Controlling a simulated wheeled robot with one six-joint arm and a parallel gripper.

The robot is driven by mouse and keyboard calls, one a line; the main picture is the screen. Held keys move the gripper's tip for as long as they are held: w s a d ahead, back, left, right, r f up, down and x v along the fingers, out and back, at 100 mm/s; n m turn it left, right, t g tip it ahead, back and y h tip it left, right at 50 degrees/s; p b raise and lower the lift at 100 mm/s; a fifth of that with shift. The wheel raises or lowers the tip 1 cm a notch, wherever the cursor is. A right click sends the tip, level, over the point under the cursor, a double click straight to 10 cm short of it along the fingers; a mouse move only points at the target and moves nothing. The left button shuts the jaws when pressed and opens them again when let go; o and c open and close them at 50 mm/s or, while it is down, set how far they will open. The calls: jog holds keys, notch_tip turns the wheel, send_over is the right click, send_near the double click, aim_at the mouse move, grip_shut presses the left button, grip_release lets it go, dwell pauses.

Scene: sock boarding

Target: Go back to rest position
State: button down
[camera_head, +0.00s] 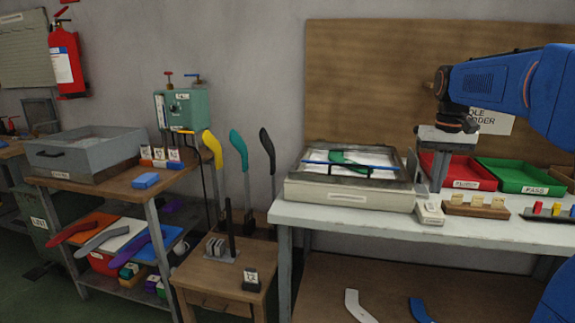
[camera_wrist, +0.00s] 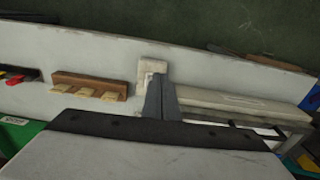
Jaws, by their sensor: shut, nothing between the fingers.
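My gripper (camera_head: 438,184) points down at the end of my blue arm over the white table (camera_head: 480,232). Its narrow grey fingers are together with nothing between them. In the wrist view, the closed fingers (camera_wrist: 159,84) reach toward a small pale box (camera_wrist: 150,68). In the head view this box (camera_head: 429,212) sits at the table's front edge, just right of the press-like case. I cannot tell whether the fingertips touch it or only hang above it.
A pale case (camera_head: 345,194) with a green sock form inside stands left of my gripper. Red (camera_head: 460,173) and green (camera_head: 520,176) trays lie behind. A wooden block rack (camera_head: 476,207) is to the right. Upright sock forms (camera_head: 238,145) stand on the lower wooden stand at left.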

jog(key=s+a+f+n+t, duration=0.1)
jog(key=s+a+f, duration=0.3)
jog(key=s, duration=0.5)
jog(key=s+a+f+n+t, duration=0.1)
jog(key=s+a+f+t, duration=0.1)
jog(key=s+a+f, duration=0.3)
jog(key=s+a+f+t, duration=0.1)
jog(key=s+a+f, duration=0.3)
jog(key=s+f, duration=0.4)
jog(key=s, duration=0.5)
jog(key=shift+s+a+f+n, duration=0.2)
jog(key=shift+s+f+n, duration=0.1)
jog(key=shift+n, duration=0.1)
